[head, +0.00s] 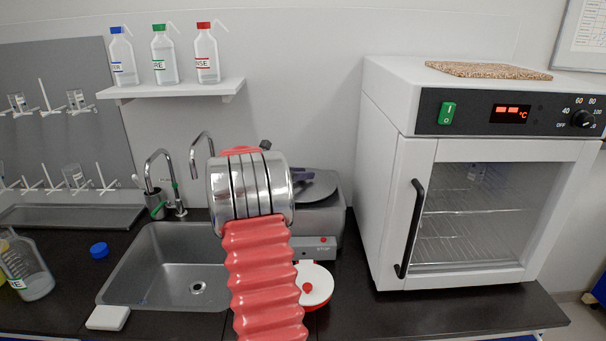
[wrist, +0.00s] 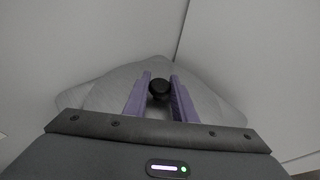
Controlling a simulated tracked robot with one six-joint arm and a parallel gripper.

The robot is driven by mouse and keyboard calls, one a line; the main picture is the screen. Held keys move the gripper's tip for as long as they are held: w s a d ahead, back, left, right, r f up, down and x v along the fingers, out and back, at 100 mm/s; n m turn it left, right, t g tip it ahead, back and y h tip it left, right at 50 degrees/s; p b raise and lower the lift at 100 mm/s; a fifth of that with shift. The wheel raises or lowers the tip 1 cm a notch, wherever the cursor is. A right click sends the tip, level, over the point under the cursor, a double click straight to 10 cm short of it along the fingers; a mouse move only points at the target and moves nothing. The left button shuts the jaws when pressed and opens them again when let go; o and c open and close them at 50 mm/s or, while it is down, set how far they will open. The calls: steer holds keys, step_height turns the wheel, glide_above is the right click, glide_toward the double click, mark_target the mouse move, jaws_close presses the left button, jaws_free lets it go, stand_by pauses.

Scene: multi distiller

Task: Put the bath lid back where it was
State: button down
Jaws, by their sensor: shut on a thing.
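The bath lid (head: 320,187) is a grey, shallow piece with a black knob. In the head view it shows to the right of my arm, at the top of the grey bath (head: 330,222). My gripper (wrist: 159,82) has purple fingers and is shut on the lid's black knob (wrist: 159,89). In the wrist view the grey lid (wrist: 103,97) spreads out beyond the fingers. My red bellows arm and metal wrist hide part of the bath and most of the gripper in the head view. I cannot tell whether the lid touches the bath.
A white oven (head: 390,185) stands close to the right of the bath. A sink (head: 160,260) with taps lies to the left. A white round lid with a red knob (head: 316,280) is in front of the bath. A shelf (head: 180,90) with bottles hangs at upper left.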

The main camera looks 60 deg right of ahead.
steer(key=shift+f, duration=0.5)
steer(key=c, duration=1.5)
jaws_free()
steer(key=shift+o, duration=0.2)
steer(key=shift+r, duration=0.6)
steer(key=v, duration=1.2)
